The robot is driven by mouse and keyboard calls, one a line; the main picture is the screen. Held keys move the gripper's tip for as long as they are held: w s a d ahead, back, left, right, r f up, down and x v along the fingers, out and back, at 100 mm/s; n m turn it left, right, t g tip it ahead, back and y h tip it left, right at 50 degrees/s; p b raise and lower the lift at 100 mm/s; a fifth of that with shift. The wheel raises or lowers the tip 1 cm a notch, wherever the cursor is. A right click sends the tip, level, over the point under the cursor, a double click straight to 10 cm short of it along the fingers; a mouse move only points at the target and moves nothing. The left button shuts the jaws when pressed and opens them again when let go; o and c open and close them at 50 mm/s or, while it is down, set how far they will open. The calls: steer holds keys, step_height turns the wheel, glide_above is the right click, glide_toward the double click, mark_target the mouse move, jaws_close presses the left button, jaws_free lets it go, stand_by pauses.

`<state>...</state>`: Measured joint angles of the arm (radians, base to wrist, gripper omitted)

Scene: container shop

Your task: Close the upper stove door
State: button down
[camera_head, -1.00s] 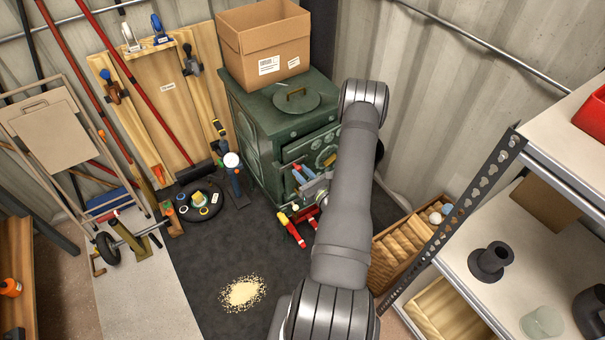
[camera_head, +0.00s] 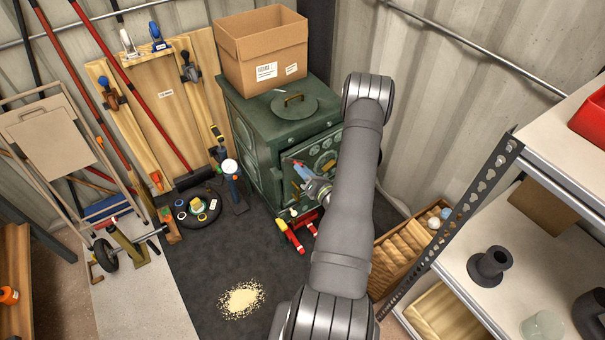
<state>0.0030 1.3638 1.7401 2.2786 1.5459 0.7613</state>
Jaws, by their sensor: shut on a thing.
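The green stove (camera_head: 262,140) stands in the back corner. Its upper door (camera_head: 322,150), with round ornaments on its face, is on the front side, and my arm covers its right part. The door looks close to the front, but I cannot tell whether it is flush. My gripper (camera_head: 299,178), with blue and orange finger parts, is at the left part of this door, shut on it. The exact grip point is too small to make out.
An open cardboard box (camera_head: 262,52) sits on the stove top. Red-handled tools (camera_head: 291,235) lie on the floor before the stove. A metal shelf (camera_head: 500,170) and a wooden crate (camera_head: 410,240) are at right. The dark mat (camera_head: 205,265) has free room around spilled grains.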

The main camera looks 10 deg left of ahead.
steer(key=shift+w+d+r+m, duration=0.1)
steer(key=shift+w+r+m, duration=0.05)
steer(key=shift+m, duration=0.35)
steer(key=shift+r, duration=0.1)
steer(key=c, duration=1.2)
jaws_free()
steer(key=shift+d, duration=0.15)
steer(key=v, duration=1.7)
steer(key=x, duration=1.7)
